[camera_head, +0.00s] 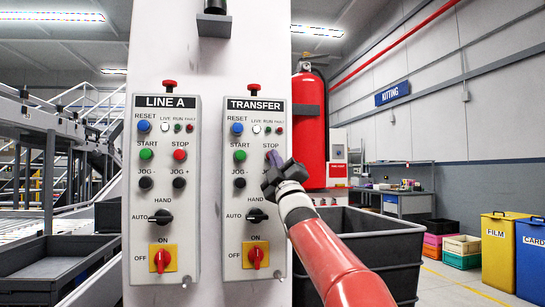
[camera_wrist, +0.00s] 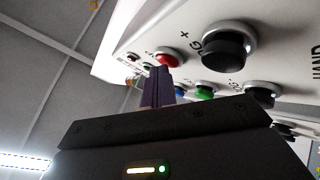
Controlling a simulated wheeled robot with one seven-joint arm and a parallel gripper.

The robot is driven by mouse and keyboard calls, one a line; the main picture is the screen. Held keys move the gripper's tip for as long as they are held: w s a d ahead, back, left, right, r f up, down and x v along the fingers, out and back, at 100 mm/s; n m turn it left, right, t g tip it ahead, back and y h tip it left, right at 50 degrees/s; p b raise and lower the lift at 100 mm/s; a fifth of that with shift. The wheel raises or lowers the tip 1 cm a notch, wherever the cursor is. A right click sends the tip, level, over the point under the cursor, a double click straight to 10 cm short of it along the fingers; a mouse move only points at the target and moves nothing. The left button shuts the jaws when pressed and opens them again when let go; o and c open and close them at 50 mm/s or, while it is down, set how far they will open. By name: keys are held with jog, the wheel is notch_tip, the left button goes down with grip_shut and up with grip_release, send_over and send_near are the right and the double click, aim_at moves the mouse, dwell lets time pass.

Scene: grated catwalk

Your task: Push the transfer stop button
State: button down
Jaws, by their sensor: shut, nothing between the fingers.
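The grey TRANSFER panel (camera_head: 278,233) is the right one of two control panels on a white column. Its STOP label shows, but the button below it is hidden behind my gripper (camera_head: 273,158) in the head view. In the wrist view the red stop button (camera_wrist: 168,57) shows beyond the black JOG + button (camera_wrist: 228,48). My gripper's purple fingers (camera_wrist: 157,88) are shut and empty, with their tips at the lower left edge of the red button. I cannot tell whether they touch it. The TRANSFER green start button (camera_head: 240,156) is to the left.
The LINE A panel (camera_head: 163,235) with its own red stop button (camera_head: 180,155) is on the left. A red emergency button (camera_head: 255,87) tops the TRANSFER panel. A red fire extinguisher (camera_head: 309,130) and a dark bin (camera_head: 375,224) are at the right.

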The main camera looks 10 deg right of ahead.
jog(key=shift+s+f, duration=0.1)
jog(key=shift+s+b, duration=1.1)
jog(key=shift+b, duration=0.05)
jog(key=shift+s, duration=0.1)
jog(key=shift+s+b, duration=1.9)
jog(key=shift+s, duration=0.5)
